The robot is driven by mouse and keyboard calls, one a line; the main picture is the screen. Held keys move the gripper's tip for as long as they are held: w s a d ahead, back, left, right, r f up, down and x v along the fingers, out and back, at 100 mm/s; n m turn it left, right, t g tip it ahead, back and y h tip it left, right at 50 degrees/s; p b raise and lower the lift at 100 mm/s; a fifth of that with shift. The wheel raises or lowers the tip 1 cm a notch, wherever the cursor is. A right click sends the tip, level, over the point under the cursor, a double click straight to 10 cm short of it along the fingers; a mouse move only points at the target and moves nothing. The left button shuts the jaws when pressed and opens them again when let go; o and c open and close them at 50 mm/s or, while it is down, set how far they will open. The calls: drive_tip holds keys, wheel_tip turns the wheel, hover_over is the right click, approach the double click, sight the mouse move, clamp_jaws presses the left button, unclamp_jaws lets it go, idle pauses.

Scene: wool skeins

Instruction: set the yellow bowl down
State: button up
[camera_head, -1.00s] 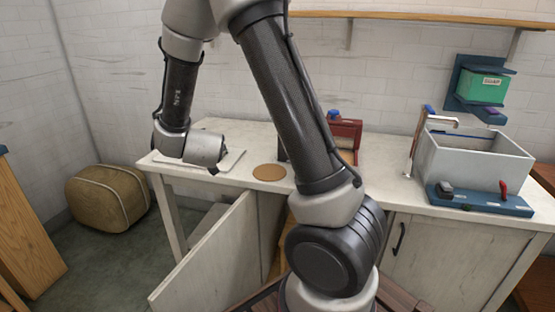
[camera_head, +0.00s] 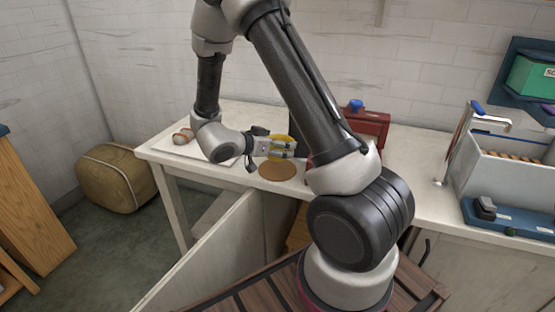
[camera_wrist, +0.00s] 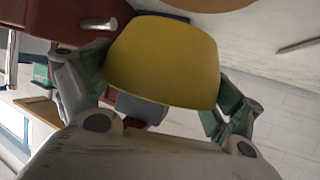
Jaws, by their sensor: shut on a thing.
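The yellow bowl (camera_head: 281,141) is between the fingers of my gripper (camera_head: 282,150), close to a round brown mat (camera_head: 278,171) on the pale worktop. In the wrist view the bowl (camera_wrist: 160,62) fills the middle, with a green-padded finger on each side. My gripper (camera_wrist: 155,95) is shut on it. Part of the bowl is hidden behind the fingers in the head view. I cannot tell how far the bowl is above the worktop. A part of the brown mat (camera_wrist: 205,3) shows at the top edge of the wrist view.
A white board (camera_head: 205,150) with small reddish-brown items (camera_head: 183,136) lies at the worktop's left. A red box (camera_head: 365,127) stands behind my arm. A grey sink-like bin (camera_head: 505,175) and blue tray (camera_head: 505,215) are at right. A cabinet door (camera_head: 225,255) stands open below.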

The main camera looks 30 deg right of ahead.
drive_tip(key=shift+f, duration=2.45)
drive_tip(key=shift+a, duration=0.1)
drive_tip(key=shift+f, duration=0.15)
drive_tip(key=o, duration=0.7)
